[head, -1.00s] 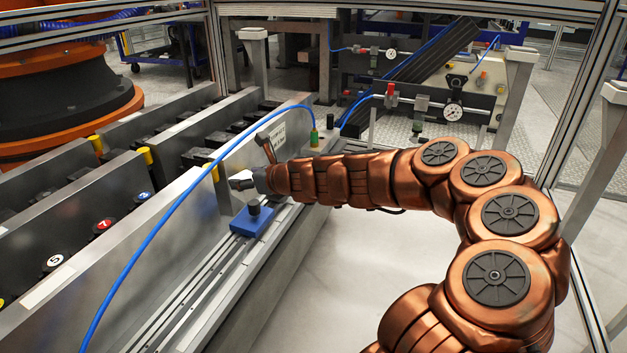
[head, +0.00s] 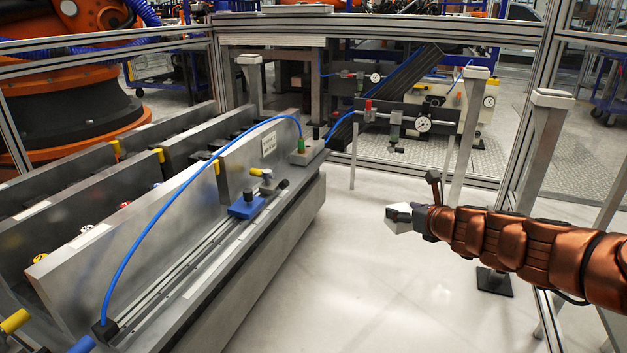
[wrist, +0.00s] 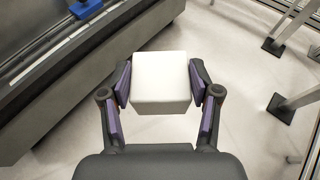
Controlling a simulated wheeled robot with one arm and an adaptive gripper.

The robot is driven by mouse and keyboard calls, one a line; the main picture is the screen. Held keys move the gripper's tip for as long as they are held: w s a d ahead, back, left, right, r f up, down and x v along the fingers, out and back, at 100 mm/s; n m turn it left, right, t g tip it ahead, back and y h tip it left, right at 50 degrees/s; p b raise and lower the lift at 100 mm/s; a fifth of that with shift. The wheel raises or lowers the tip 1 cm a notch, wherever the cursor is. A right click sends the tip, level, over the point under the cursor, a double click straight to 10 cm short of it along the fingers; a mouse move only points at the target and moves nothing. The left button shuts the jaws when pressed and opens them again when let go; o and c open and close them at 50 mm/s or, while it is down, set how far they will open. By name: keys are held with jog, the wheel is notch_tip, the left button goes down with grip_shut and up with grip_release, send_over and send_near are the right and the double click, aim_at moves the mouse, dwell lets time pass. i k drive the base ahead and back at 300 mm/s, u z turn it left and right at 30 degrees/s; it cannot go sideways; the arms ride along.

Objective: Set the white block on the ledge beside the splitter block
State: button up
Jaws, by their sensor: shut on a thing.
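The white block (head: 398,218) is held in my gripper (head: 415,214), out over open floor to the right of the ledge (head: 292,172). In the wrist view the white block (wrist: 161,82) sits between the two purple-padded fingers, which touch it on both sides. The splitter block appears to be the grey block (head: 308,157) with green and black fittings and blue hoses, at the ledge's far end. My gripper is well apart from it. The splitter block is not seen in the wrist view.
A blue slider (head: 246,207) with a black knob sits on the ledge's rail. A blue hose (head: 160,205) arches over the ledge. Gauges on a panel (head: 385,121) and a post (head: 460,140) stand behind. The floor between ledge and gripper is clear.

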aim_at(288, 175)
jog(key=z, duration=0.15)
jog(key=i, duration=1.5)
jog(key=u, duration=1.25)
jog(key=i, duration=0.75)
jog(key=u, duration=0.05)
